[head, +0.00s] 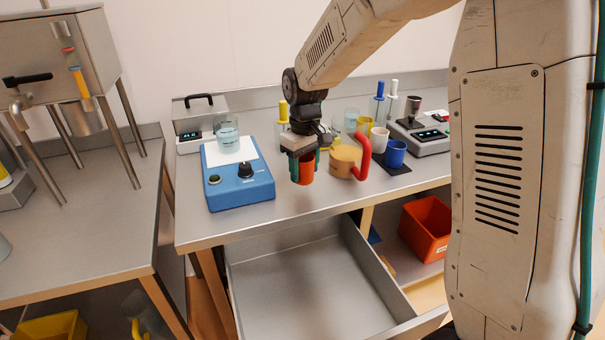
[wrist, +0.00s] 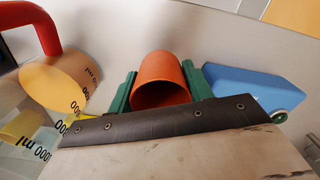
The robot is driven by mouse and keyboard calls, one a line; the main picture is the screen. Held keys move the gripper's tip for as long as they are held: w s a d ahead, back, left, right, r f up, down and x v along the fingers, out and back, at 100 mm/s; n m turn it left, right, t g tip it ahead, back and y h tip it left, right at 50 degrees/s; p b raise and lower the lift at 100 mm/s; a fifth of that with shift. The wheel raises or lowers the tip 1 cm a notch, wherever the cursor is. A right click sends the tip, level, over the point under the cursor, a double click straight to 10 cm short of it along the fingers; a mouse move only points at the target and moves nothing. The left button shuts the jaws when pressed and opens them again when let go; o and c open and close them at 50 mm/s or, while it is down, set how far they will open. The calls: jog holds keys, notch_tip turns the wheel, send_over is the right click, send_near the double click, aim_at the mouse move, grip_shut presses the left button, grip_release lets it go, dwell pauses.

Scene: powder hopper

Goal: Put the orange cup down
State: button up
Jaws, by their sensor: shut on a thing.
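The orange cup (head: 306,174) is between the green fingers of my gripper (head: 304,165), over the bench between the blue stirrer and the jug. My gripper is shut on it. In the wrist view the orange cup (wrist: 162,78) shows its open mouth between the two green fingers (wrist: 160,90). The cup's far side is hidden, and I cannot tell whether its base touches the bench.
A jug (head: 344,162) with a red handle stands close right of the cup. A blue stirrer (head: 240,187) with a beaker (head: 227,135) is at left. A blue cup (head: 396,153) stands on a dark mat. Below the bench front, a drawer (head: 300,270) is open.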

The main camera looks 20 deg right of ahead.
aim_at(303, 174)
jog(key=shift+w+d+f, duration=0.1)
jog(key=shift+w+f, duration=0.05)
jog(key=shift+w, duration=0.45)
jog(key=shift+w+d+f, duration=0.1)
jog(key=shift+w, duration=0.45)
jog(key=shift+f, duration=1.6)
jog(key=shift+f, duration=0.1)
jog(key=o, duration=0.9)
jog(key=shift+o, duration=0.2)
